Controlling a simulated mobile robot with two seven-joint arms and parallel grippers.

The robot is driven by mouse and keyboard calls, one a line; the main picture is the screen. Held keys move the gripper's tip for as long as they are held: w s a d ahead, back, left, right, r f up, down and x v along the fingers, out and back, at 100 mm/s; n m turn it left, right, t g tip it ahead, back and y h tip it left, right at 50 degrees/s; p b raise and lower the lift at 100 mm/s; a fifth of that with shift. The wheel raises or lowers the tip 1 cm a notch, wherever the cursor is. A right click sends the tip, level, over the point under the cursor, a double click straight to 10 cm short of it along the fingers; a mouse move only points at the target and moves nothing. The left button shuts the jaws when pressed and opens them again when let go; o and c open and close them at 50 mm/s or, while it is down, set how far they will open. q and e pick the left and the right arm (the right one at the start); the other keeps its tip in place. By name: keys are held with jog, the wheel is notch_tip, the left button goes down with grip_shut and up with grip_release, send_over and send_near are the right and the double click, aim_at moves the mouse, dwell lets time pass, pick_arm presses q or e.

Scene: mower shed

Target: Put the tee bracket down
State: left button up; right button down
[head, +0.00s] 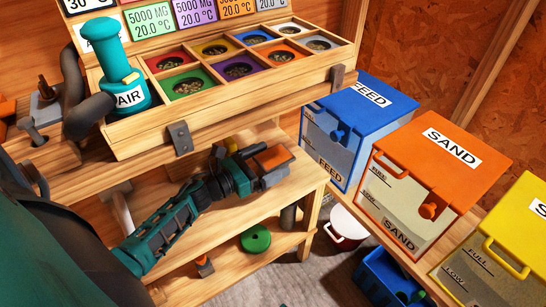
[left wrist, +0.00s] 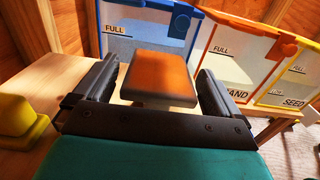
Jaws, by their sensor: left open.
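A block with an orange-brown top and grey sides (head: 272,157), which I take to be the tee bracket, is at the right end of the lower wooden shelf. In the left wrist view the block (left wrist: 165,72) shows a wide top above a narrower part. My left gripper (head: 263,168) is open, with one dark finger on each side of the block. In the left wrist view a gap shows between the block and the left gripper's fingers (left wrist: 156,78). The block's underside is mostly hidden. My right gripper is not in view.
Above the shelf (head: 222,230) is a wooden tray (head: 205,117) with coloured cups and a teal AIR pump (head: 124,75). Blue FEED (head: 352,120), orange SAND (head: 425,180) and yellow (head: 510,250) bins stand right. A green disc (head: 256,239) is below. A yellow object (left wrist: 20,122) stands left of the fingers.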

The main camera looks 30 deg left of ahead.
pick_arm(q)
jog(key=v, duration=1)
jog(key=shift+s+p, duration=0.15)
jog(key=shift+p, duration=0.2)
jog(key=w+d+r+n+y, duration=0.1)
jog(key=d+r+n+y, duration=0.2)
jog(key=n, duration=0.8)
jog(key=w+d+r+n+y, duration=0.15)
jog(key=d+n, duration=0.35)
jog(key=n, duration=0.5)
jog(key=s+d+f+n+g, duration=0.3)
jog(key=d+n, duration=0.3)
jog(key=n, duration=0.2)
jog(key=s+d+f+n+g, duration=0.2)
jog(key=s+d+f+n, duration=0.1)
jog(key=d+n, duration=0.3)
jog(key=s+n+h, duration=0.1)
jog(key=n, duration=0.1)
jog(key=shift+s+d+f+n+g, duration=0.2)
jog(key=shift+n+g, duration=0.1)
jog(key=shift+g, duration=0.1)
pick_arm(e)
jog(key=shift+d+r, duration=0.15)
